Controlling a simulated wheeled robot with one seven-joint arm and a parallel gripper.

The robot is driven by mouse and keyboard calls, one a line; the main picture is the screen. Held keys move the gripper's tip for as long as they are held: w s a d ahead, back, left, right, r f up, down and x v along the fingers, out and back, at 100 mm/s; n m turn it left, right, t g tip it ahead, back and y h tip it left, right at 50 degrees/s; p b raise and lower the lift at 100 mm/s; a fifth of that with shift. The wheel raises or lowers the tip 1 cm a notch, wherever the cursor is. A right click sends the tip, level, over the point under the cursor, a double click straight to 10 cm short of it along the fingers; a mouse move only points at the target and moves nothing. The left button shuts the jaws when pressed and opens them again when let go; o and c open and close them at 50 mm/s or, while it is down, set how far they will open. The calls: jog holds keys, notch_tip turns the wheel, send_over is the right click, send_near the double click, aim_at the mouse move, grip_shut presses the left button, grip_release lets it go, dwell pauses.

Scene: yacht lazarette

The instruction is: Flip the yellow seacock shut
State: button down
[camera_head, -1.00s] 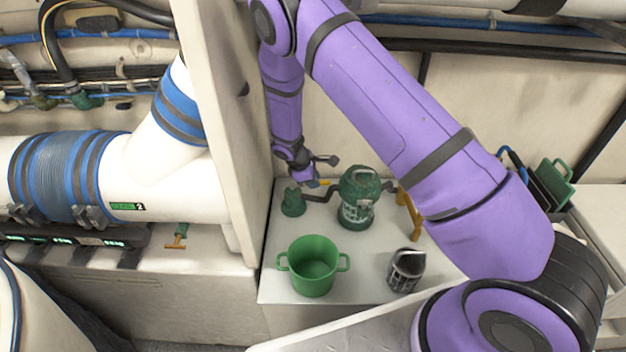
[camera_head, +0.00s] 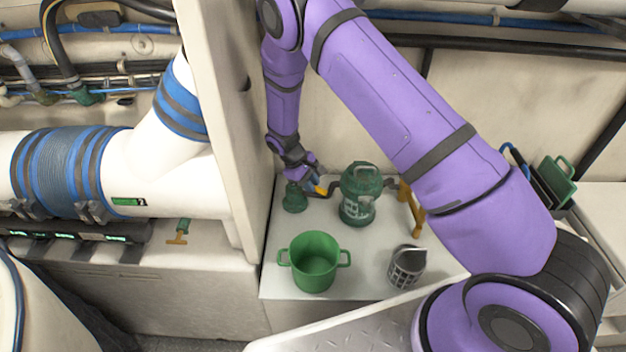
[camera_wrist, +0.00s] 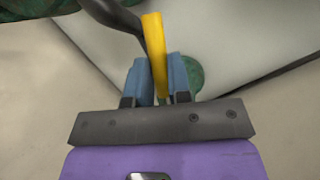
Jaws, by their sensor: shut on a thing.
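The seacock's yellow lever (camera_head: 321,190) shows beside the green fitting (camera_head: 294,198) and the dark pipe that runs to the strainer. In the wrist view the yellow lever (camera_wrist: 154,45) stands upright in the picture, between the two blue fingers. My gripper (camera_wrist: 161,70) is shut on the lever, with its far end sticking out past the fingertips. In the head view my gripper (camera_head: 313,184) is small and partly hides the lever. Part of the green fitting (camera_wrist: 194,76) shows behind the right finger.
A green strainer (camera_head: 357,212) stands just right of the lever. A green pot (camera_head: 314,263) and a grey basket-like cup (camera_head: 405,266) stand in front. A pale wall panel (camera_head: 232,120) rises close left of my arm. An orange-handled valve (camera_head: 178,235) is further left.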

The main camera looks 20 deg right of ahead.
jog(key=a+m+g+y, duration=0.3)
jog(key=a+m, duration=0.3)
jog(key=m, duration=0.6)
jog(key=shift+s+a+y, duration=0.25)
jog(key=shift+s+y, duration=0.2)
jog(key=shift+y, duration=0.05)
jog(key=c, duration=1.1)
grip_release()
jog(key=shift+o, duration=0.2)
jog(key=shift+r, duration=0.15)
